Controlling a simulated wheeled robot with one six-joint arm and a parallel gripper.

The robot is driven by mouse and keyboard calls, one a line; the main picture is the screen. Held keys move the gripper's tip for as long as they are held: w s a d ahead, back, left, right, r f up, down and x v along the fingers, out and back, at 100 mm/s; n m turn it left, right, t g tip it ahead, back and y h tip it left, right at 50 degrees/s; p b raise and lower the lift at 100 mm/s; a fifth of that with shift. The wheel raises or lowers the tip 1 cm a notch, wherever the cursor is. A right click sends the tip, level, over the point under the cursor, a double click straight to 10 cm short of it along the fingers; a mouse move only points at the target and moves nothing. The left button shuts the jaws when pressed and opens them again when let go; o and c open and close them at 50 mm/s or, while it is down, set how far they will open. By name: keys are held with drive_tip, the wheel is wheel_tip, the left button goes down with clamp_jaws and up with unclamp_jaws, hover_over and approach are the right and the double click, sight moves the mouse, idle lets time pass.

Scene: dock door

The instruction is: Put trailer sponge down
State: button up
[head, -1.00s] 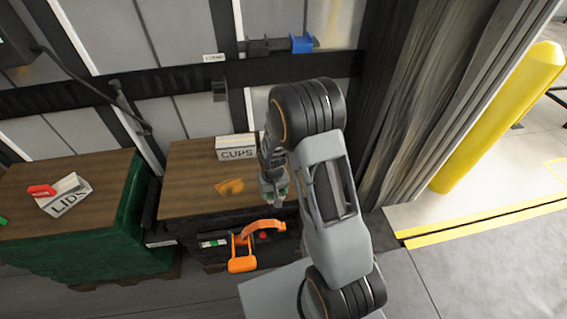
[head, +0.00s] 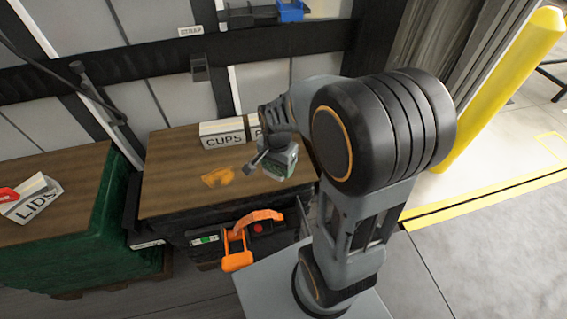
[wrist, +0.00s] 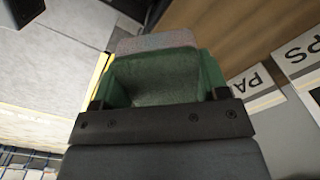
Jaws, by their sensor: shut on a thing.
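The sponge, a green block with a paler greyish-pink end, is in my gripper. It fills the middle of the wrist view (wrist: 155,78) and shows small in the head view (head: 283,163). My gripper (head: 268,160) is shut on it, with the dark jaws at either side of the block in the wrist view (wrist: 155,100). In the head view the sponge appears over the right part of the brown-topped stand (head: 165,190). I cannot tell whether it touches the top. An orange mark (head: 217,178) lies on that top, left of the gripper.
A white CUPS sign (head: 222,133) stands at the back of the top, with another sign partly hidden beside it. An orange handle (head: 237,250) juts from the front. A green-sided stand with a LIDS box (head: 32,198) is left. A yellow post (head: 500,85) stands right.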

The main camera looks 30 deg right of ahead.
drive_tip(key=w+d, duration=0.1)
drive_tip(key=w+d+f, duration=0.1)
drive_tip(key=w+f, duration=0.1)
drive_tip(key=w, duration=0.1)
drive_tip(key=shift+d+f, duration=0.1)
drive_tip(key=shift+d, duration=0.3)
drive_tip(key=w+f, duration=0.1)
drive_tip(key=w+d+f, duration=0.1)
drive_tip(key=f, duration=0.1)
drive_tip(key=w+d+f, duration=0.1)
drive_tip(key=shift+w+d+f, duration=0.15)
drive_tip(key=shift+w+f, duration=0.1)
drive_tip(key=shift+f, duration=0.15)
drive_tip(key=shift+w+d+f, duration=0.3)
drive_tip(key=shift+w+f, duration=0.15)
drive_tip(key=shift+f, duration=1.7)
drive_tip(key=shift+f+b, duration=0.1)
drive_tip(key=shift+b, duration=0.2)
drive_tip(key=shift+f, duration=0.15)
drive_tip(key=o, duration=1.1)
